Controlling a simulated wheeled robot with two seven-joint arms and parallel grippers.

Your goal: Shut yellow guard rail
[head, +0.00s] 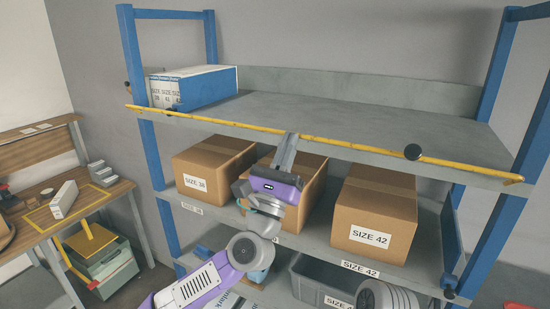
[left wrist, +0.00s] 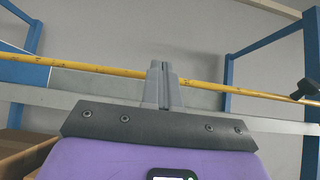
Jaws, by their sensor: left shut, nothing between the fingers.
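The yellow guard rail (head: 345,144) is a thin bar lying across the front of the top shelf, from the left post to the right post. A round black knob (head: 412,152) sits on its right half. The rail also crosses the left wrist view (left wrist: 110,70). My left gripper (head: 290,137) is shut and empty, with its fingertips up at the rail near its middle. In the left wrist view the closed fingers (left wrist: 162,68) overlap the rail; I cannot tell whether they touch it. My right gripper is not in view.
A blue and white box (head: 208,88) stands at the left of the top shelf (head: 350,115), which is otherwise bare. Cardboard boxes, one labelled SIZE 42 (head: 375,215), fill the shelf below. Blue posts (head: 141,100) flank the rack. A wooden table (head: 105,195) is at left.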

